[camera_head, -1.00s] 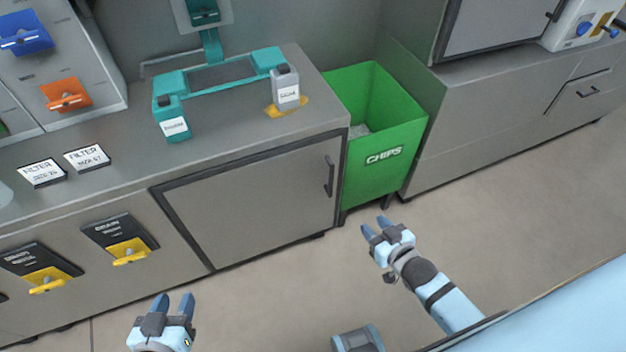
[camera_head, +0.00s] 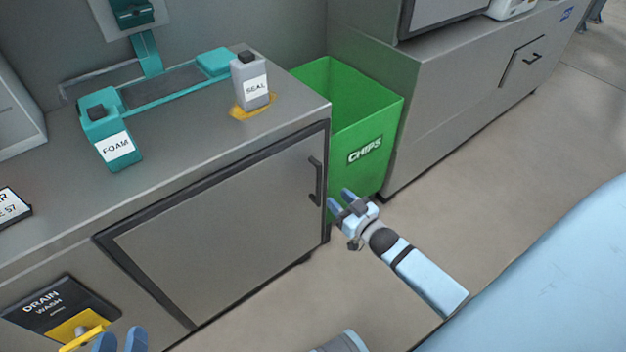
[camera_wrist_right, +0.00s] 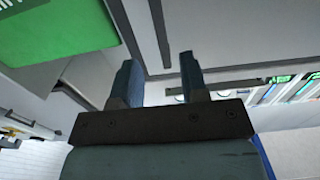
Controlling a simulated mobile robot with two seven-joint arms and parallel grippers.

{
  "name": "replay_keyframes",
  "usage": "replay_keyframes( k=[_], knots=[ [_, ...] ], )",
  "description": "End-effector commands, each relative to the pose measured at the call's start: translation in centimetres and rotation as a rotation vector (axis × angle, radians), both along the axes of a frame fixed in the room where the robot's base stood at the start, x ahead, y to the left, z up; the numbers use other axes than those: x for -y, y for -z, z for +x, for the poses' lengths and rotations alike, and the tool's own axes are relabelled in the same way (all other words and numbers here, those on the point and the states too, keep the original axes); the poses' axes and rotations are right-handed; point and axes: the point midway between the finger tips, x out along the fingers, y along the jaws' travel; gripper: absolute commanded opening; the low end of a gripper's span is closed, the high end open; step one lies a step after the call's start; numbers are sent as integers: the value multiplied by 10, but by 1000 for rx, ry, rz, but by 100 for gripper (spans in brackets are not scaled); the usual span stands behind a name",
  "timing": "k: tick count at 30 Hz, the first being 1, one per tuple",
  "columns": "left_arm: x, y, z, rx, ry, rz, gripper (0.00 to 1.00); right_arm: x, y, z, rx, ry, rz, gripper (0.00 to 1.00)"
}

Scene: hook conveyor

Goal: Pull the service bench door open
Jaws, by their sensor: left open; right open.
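The service bench door (camera_head: 230,220) is a grey panel with a dark frame, and it looks shut. Its black vertical handle (camera_head: 316,181) is near the door's right edge. My right gripper (camera_head: 340,200) is open and empty, a little right of and below the handle in the head view, apart from it. In the right wrist view its two blue fingers (camera_wrist_right: 158,82) are spread with nothing between them. My left gripper (camera_head: 120,340) is open at the bottom left edge, only its fingertips showing, in front of the drain panel.
A green CHIPS bin (camera_head: 365,130) stands right beside the door, close behind my right gripper. A FOAM bottle (camera_head: 112,145) and a SEAL bottle (camera_head: 252,85) stand on the bench top. A drain wash panel (camera_head: 60,310) is left of the door. The floor in front is clear.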

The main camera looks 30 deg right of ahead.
Motion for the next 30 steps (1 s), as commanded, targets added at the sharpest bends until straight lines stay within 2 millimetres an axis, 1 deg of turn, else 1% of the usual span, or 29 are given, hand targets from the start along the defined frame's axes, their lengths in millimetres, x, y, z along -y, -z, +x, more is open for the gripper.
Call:
replay_keyframes(
  k=[1, 3, 9, 12, 15, 20, 28, 29, 30],
  knots=[
    [2, -2, 1, 22, 4, -12, 43, -1, 2, 12, 4, -1, 0, 40],
    [5, -9, 2, 52, 10, -31, 43, -2, 1, 28, 4, 0, 0, 40],
    [11, -27, 2, 137, 28, -85, 43, -6, 2, 69, 2, -1, -1, 40],
    [14, -36, 2, 173, 36, -108, 43, -6, 2, 85, 0, 0, 0, 40],
    [17, -41, 2, 197, 44, -125, 43, -8, 2, 96, 1, 0, 0, 40],
    [18, -46, 1, 217, 49, -139, 43, -9, 1, 105, -1, 0, 0, 40],
    [17, -52, 0, 228, 49, -145, 43, -9, 1, 106, -2, 0, 0, 40],
    [17, -52, 0, 228, 49, -145, 43, -9, 1, 106, -1, 0, 0, 36],
    [17, -52, 0, 228, 49, -145, 43, -9, 0, 106, -1, 0, 0, 27]
  ],
)
